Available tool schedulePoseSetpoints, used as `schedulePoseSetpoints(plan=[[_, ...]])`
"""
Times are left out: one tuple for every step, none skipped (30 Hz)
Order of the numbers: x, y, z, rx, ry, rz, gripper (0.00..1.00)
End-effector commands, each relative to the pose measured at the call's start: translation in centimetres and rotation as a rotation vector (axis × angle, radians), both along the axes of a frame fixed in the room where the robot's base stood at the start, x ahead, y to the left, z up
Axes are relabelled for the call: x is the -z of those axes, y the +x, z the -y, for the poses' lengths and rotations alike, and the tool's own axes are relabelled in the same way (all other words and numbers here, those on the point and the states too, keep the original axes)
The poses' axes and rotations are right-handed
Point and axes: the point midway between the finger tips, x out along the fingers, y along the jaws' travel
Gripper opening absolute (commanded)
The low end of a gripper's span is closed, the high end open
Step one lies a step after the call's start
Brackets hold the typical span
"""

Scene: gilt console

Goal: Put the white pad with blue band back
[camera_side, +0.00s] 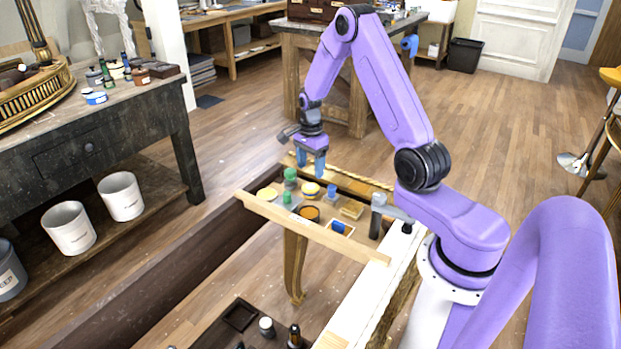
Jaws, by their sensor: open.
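A small white pad with a blue band (338,227) appears to lie near the front right of the group of small items on the console; it is small, and its outline is hard to make out. My gripper (310,164) points down with its blue fingers apart and nothing between them. It hangs above the back of the group, up and to the left of the pad, and does not touch it.
The console (300,229) has a pale front rail. Around the pad stand green-topped bottles (290,176), a yellow disc (266,193), an amber dish (307,213), a yellowish block (351,210) and a grey clamp-like tool (379,200). A dark workbench (150,107) is at left.

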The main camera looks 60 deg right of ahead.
Motion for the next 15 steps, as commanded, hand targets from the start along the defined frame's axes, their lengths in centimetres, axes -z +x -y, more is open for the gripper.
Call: schedulePoseSetpoints(plan=[[-0.9, 0.0, 0.0, 0.000, -0.002, 0.004, 0.66], [-1.3, 0.0, 0.0, 0.000, -0.002, 0.003, 0.66], [-1.9, 0.0, 0.0, 0.000, -0.002, 0.003, 0.66], [-2.3, 0.0, 0.0, 0.000, -0.002, 0.003, 0.66], [-2.6, 0.0, 0.0, 0.000, 0.000, 0.001, 0.66], [-3.0, 0.0, 0.0, 0.000, -0.001, 0.002, 0.66], [-3.2, 0.0, 0.0, 0.000, -0.001, 0.002, 0.66], [-3.4, 0.0, 0.0, 0.000, 0.000, 0.000, 0.66], [-3.6, 0.0, 0.0, -0.001, 0.000, -0.001, 0.66], [-3.8, 0.0, -0.1, -0.004, 0.000, 0.000, 0.66], [-3.9, 0.0, -0.2, -0.012, 0.000, 0.000, 0.66], [-4.2, 0.1, -0.6, -0.032, 0.000, 0.001, 0.66], [-4.4, 0.1, -0.9, -0.053, 0.000, 0.001, 0.66], [-4.6, 0.2, -1.5, -0.081, -0.001, 0.002, 0.66], [-5.0, 0.3, -2.4, -0.129, -0.001, 0.002, 0.66]])
